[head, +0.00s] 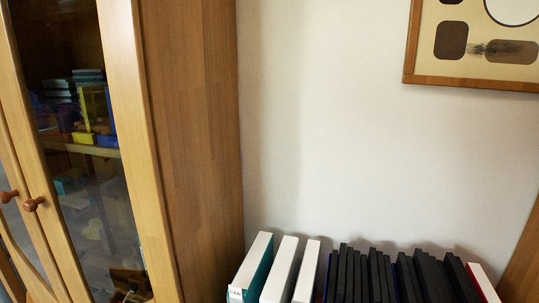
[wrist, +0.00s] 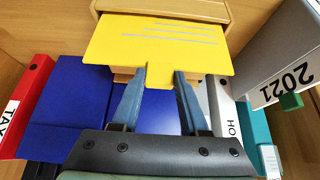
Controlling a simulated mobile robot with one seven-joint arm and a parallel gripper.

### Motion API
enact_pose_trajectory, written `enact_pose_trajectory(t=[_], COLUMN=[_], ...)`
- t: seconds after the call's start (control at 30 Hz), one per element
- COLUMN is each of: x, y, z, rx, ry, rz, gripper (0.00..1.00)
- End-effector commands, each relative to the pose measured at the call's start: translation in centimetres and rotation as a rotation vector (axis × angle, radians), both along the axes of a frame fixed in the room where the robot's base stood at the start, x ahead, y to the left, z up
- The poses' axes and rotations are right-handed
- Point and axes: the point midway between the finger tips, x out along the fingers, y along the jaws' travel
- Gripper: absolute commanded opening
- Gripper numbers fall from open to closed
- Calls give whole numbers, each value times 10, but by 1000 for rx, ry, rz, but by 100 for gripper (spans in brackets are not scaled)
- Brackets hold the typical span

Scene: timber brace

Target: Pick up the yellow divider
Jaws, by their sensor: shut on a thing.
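The yellow divider (wrist: 165,44) is a flat yellow sheet with a few pale lines and a tab at its near edge, at the top middle of the wrist view. My gripper (wrist: 160,77) has two blue fingers, one on each side of the tab, and is shut on the divider. The far ends of the fingers are partly hidden under the sheet. The divider hides part of what lies beneath it. Neither my gripper nor the divider shows in the head view.
In the wrist view, a red binder (wrist: 35,92) and blue binders (wrist: 70,115) stand left, and a grey 2021 binder (wrist: 280,55) right.

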Motion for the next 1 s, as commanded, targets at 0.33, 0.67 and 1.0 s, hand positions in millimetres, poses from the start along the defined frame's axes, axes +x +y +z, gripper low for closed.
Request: enact_pose_trajectory(t=[0.33,0.67,1.0], x=[0,0,0], y=[0,0,0], z=[9,19,30], rx=[0,0,0], ry=[0,-1,-1], rz=[0,0,0], gripper=[0,0,0])
